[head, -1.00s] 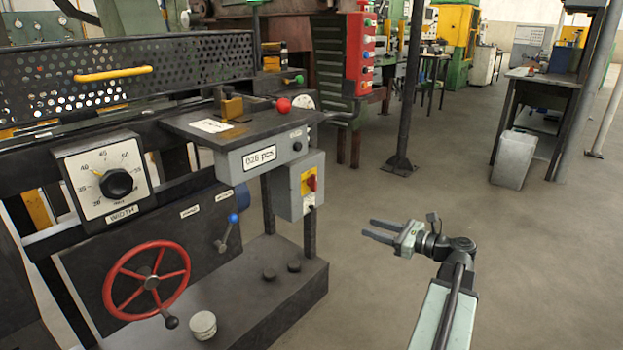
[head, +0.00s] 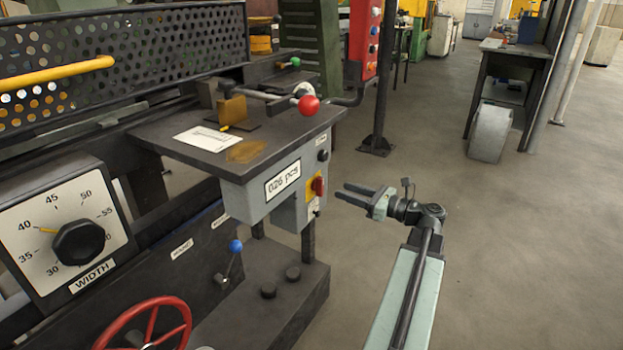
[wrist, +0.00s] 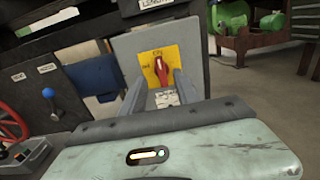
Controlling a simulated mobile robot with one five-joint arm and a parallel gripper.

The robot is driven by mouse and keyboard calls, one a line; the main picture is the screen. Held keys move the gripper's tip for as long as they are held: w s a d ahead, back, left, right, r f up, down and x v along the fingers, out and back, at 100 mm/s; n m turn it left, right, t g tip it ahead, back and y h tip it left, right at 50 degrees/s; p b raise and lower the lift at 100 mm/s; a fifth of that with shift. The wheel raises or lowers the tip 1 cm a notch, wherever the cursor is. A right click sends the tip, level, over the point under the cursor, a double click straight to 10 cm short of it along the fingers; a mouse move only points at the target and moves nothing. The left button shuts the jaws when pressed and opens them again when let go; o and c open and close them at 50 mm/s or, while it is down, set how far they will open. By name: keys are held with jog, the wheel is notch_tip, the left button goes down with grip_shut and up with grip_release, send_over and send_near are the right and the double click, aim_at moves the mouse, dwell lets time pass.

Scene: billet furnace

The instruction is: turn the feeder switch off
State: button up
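The feeder switch is a red knob (head: 317,186) on a yellow plate, fixed to a grey box below the counter table. In the wrist view the red knob (wrist: 162,71) stands nearly upright, its upper end close to a mark at the plate's top that looks like "ON". Another small mark at the plate's left is too blurred to read. My gripper (head: 343,190) is to the right of the box, its two fingers apart and pointing at it. In the wrist view the fingers flank the line to the knob, with nothing gripped; whether they touch it is unclear.
A table (head: 225,150) with a red ball lever (head: 309,106) overhangs the box. A blue-knobbed lever (head: 235,246), a red handwheel (head: 145,325) and the WIDTH dial (head: 78,243) are at left. A dark post (head: 381,90) stands behind.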

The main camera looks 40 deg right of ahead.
aim_at(323, 184)
jog(key=x, duration=0.8)
jog(key=shift+d, duration=0.1)
grip_shut()
